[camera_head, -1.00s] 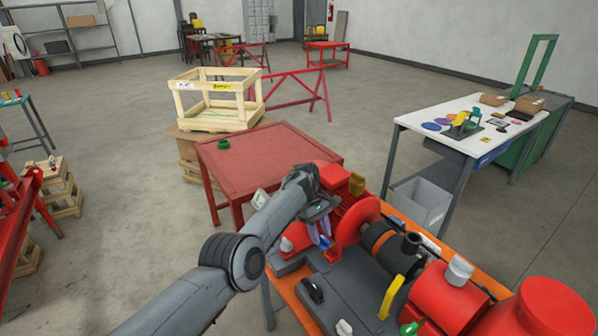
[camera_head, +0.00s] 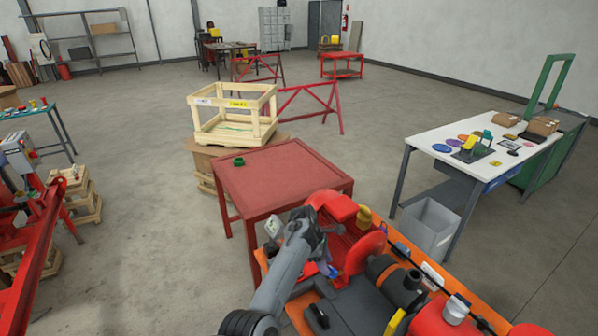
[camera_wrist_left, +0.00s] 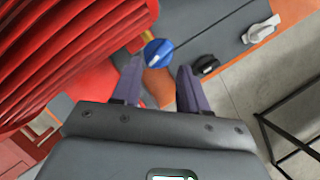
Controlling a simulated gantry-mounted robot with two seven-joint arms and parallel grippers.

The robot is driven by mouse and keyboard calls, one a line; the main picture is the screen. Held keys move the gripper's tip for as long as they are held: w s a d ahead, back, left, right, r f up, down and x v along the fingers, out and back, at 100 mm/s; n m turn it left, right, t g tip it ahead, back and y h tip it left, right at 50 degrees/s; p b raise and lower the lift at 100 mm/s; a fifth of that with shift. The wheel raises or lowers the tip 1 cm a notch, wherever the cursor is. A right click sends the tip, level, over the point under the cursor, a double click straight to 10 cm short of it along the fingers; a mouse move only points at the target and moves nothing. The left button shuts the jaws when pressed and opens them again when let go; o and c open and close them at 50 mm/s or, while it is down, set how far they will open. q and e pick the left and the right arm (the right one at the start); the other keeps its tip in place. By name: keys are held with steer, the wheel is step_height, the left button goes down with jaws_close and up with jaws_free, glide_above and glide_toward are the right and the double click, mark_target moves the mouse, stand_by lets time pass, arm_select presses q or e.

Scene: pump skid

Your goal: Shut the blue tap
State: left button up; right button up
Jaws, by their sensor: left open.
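The blue tap (camera_wrist_left: 158,52) shows in the left wrist view as a round blue knob with a pale mark. It lies just beyond and between the fingertips of my left gripper (camera_wrist_left: 159,78). The fingers are apart and nothing is between them; I see no contact with the tap. In the head view my left gripper (camera_head: 325,266) is low beside the red pump motor (camera_head: 343,246). A small blue patch shows by its fingertips there, but the tap is mostly hidden. My right gripper is in neither current view.
In the wrist view a black knob (camera_wrist_left: 205,66) sits right of the fingers and a grey lever handle (camera_wrist_left: 260,28) farther right. The ribbed red motor (camera_wrist_left: 70,50) is close on the left. A red table (camera_head: 285,180) stands behind the skid in the head view.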

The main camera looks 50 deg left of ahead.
arm_select(q)
steer(key=v, duration=0.9)
steer(key=w+a+r+m+t+y+b, duration=0.1)
steer(key=w+a+r+m+y+b, duration=0.2)
steer(key=a+r+y+b, duration=0.2)
steer(key=w+a+r+m+t+y+b, duration=0.2)
steer(key=w+a+r+m+y+b, duration=0.1)
steer(key=a+r+y+b, duration=0.3)
steer(key=shift+w+a+r+m+b, duration=0.3)
steer(key=shift+w+a+r+b, duration=0.5)
steer(key=shift+a+r+b, duration=0.9)
steer(key=shift+a+f, duration=0.4)
steer(key=shift+a, duration=0.2)
